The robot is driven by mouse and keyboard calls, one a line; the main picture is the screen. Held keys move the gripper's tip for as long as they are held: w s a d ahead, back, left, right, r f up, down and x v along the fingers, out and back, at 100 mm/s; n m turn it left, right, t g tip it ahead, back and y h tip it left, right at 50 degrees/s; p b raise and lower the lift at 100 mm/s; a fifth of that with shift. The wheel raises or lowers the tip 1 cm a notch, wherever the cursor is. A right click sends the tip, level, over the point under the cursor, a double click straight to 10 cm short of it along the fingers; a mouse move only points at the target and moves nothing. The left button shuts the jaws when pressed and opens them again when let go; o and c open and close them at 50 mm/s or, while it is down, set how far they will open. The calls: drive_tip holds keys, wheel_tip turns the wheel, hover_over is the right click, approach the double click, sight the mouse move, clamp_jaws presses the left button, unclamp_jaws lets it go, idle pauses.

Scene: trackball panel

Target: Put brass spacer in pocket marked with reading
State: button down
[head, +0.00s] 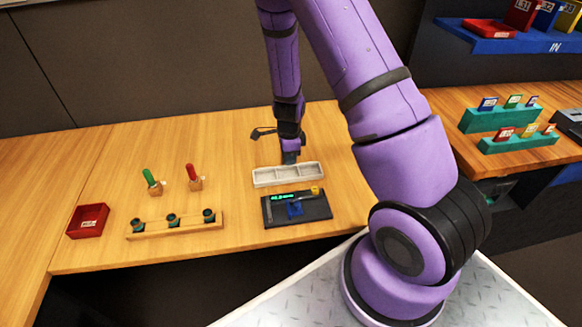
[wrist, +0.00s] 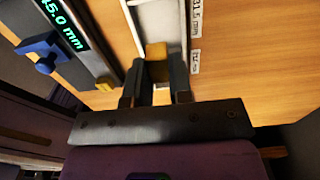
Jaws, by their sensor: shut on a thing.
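The brass spacer (wrist: 157,68) is between the two fingers of my gripper (wrist: 158,85) in the wrist view. My gripper is shut on it. In the head view my gripper (head: 290,158) points down at the white tray (head: 318,180), which has several pockets in a row; there the spacer is hidden. In the wrist view the spacer overlaps a pocket of the tray (wrist: 185,35); I cannot tell whether it touches the floor. Labels (wrist: 195,14) run beside the tray, too small to read surely. The dark gauge (wrist: 85,62) shows a green reading ending in "5.0 mm", partly cut off.
The gauge (head: 300,217) with a blue slider and a yellow end piece lies just in front of the tray. A wooden rack (head: 150,234), a red bin (head: 76,232) and two small stands with green and red pegs are on the left.

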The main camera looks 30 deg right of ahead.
sight(289, 175)
drive_tip(key=shift+f, duration=2.75)
drive_tip(key=shift+f, duration=0.15)
drive_tip(key=c, duration=1.3)
unclamp_jaws()
